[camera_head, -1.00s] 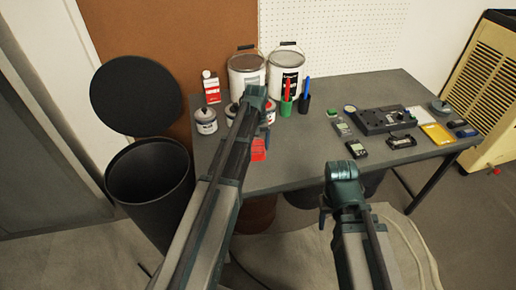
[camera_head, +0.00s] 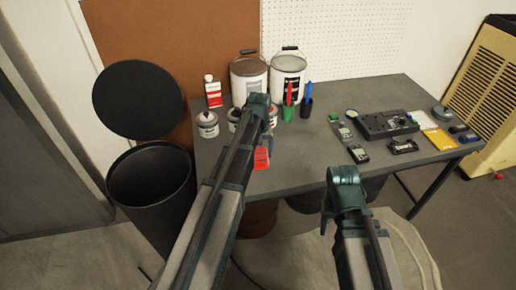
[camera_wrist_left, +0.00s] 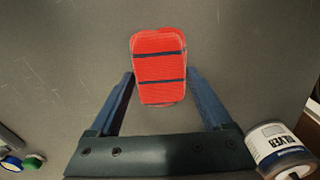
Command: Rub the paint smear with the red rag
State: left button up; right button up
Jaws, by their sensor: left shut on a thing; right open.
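The red rag (camera_head: 261,158) is a folded red pad with dark bands, near the front left part of the grey table. It also shows in the left wrist view (camera_wrist_left: 159,62). My left gripper (camera_wrist_left: 160,77) points down with its blue fingers on both sides of the rag, shut on it. In the head view, my left forearm partly hides this gripper (camera_head: 265,146). I cannot make out the paint smear in either view. My right gripper (camera_head: 325,219) is in front of the table, mostly hidden by its own arm, and holds nothing that I can see.
Paint tins (camera_head: 208,124), a red-and-white bottle (camera_head: 213,91) and large buckets (camera_head: 287,76) stand at the back left of the table (camera_head: 310,157). Pen cups (camera_head: 306,105) stand beside them. Electronics (camera_head: 386,124) fill the right side. A black bin (camera_head: 150,183) stands left.

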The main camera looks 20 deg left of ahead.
aim_at(263, 164)
pick_arm(q)
jog(key=shift+s+d, duration=0.3)
jog(key=shift+s, duration=0.15)
jog(key=shift+s, duration=0.1)
jog(key=shift+s+d, duration=0.55)
jog(key=shift+s, duration=0.25)
jog(key=shift+s+d, duration=0.5)
jog(key=shift+s, duration=0.25)
jog(key=shift+s+d+f, duration=0.1)
jog(key=shift+s+d, duration=0.45)
jog(key=shift+s, duration=0.3)
jog(key=shift+s+d, duration=0.55)
jog(key=shift+s, duration=0.3)
notch_tip(263, 164, up, 6)
jog(key=p, duration=0.6)
jog(key=shift+w, duration=0.1)
